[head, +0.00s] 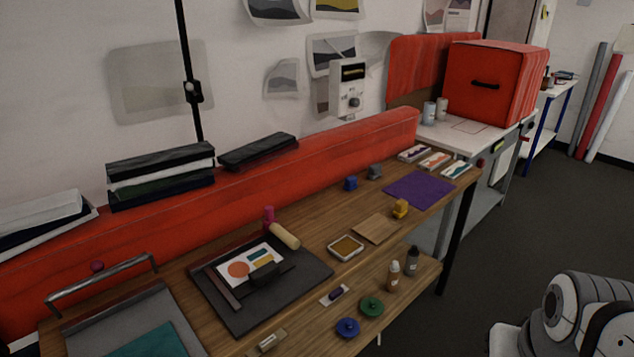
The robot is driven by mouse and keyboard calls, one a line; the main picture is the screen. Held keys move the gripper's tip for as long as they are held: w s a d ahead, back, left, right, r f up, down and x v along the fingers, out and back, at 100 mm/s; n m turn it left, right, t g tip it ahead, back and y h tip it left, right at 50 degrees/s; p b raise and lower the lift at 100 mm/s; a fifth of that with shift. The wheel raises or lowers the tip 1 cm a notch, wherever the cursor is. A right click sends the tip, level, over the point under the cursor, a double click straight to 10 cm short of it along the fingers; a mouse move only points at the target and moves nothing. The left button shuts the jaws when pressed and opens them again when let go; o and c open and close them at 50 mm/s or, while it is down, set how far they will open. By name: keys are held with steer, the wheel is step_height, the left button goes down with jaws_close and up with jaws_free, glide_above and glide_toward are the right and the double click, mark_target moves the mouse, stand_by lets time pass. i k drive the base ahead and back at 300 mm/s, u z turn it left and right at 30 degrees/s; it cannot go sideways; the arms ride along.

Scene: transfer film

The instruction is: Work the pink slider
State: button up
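No part in the head view is plainly a pink slider. A small upright pink-magenta piece (268,217) stands at the back of the wooden bench, by the cream roller (285,236). A small purple piece (335,294) sits on a pale plate near the bench's front; it may be a slider, but it is too small to tell. Another pale plate with a light piece (267,342) lies at the front edge. My gripper is not in view; white rounded parts at the lower right look like my own arm.
The wooden bench (300,215) holds a dark board with a print (250,265), a blue knob (348,327), a green knob (371,306), two small bottles (393,276) and a purple sheet (420,190). A red padded ledge runs behind. Dark floor is clear at right.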

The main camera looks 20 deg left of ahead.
mark_target(271, 223)
steer(key=u, duration=0.55)
steer(key=i, duration=1.1)
steer(key=u, duration=0.95)
steer(key=i, duration=0.25)
steer(key=u, duration=0.15)
steer(key=k, duration=0.65)
steer(key=u, duration=0.2)
steer(key=i, duration=0.65)
steer(key=z, duration=0.15)
